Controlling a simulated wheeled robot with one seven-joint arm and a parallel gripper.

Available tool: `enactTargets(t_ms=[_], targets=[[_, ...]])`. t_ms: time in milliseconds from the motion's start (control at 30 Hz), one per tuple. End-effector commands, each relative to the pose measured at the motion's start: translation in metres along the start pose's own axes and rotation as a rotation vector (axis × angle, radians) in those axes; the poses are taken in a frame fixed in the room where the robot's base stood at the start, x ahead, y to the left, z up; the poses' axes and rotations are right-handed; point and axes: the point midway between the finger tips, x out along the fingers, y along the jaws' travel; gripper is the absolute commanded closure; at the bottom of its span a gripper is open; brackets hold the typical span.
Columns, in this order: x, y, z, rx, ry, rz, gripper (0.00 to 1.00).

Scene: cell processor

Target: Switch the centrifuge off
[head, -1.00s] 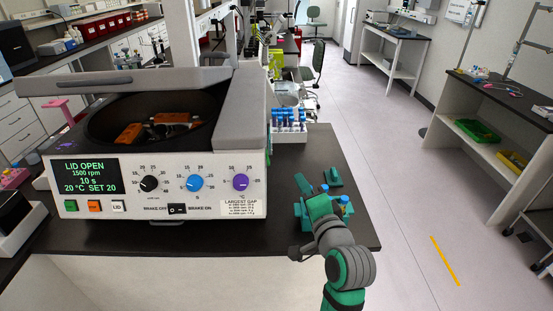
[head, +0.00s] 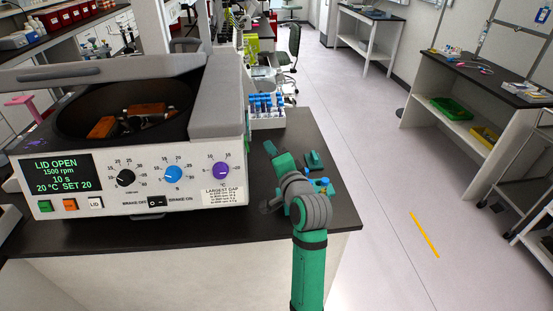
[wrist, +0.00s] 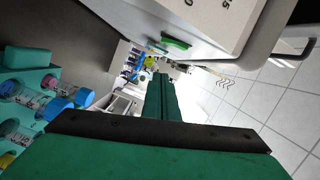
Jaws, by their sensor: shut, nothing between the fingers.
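The white-and-grey centrifuge (head: 120,192) stands on the bench at the left of the head view with its lid up. Its lit display (head: 57,175) reads LID OPEN, 1500 rpm, 10 s, 20 °C SET 20. Below it are a green button (head: 45,206), an orange button (head: 70,204) and a LID button (head: 95,203). A black rocker (head: 156,201) is labelled brake off/on. Three knobs, black, blue and purple, are above. My gripper (head: 269,148) is shut and empty, right of the centrifuge and apart from it; its green fingers (wrist: 160,85) also fill the wrist view's middle.
A teal rack (head: 326,188) with blue-capped tubes sits beside my wrist on the bench; its tubes show at left in the wrist view. A white tube rack (head: 267,119) stands at the centrifuge's back right.

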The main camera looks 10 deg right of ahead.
Motion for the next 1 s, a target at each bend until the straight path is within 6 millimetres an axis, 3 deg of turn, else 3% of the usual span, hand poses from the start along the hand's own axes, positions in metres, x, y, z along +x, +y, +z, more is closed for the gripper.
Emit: enactTargets(t_ms=[67,200,367,1000], targets=[[0.015,0.0,0.0,0.0,-0.001,0.001,1.0],[0.018,0.001,0.022,0.0,-0.002,0.001,1.0],[0.021,0.0,0.035,-0.001,-0.001,0.0,1.0],[0.023,0.001,0.045,0.062,0.0,-0.015,1.0]])
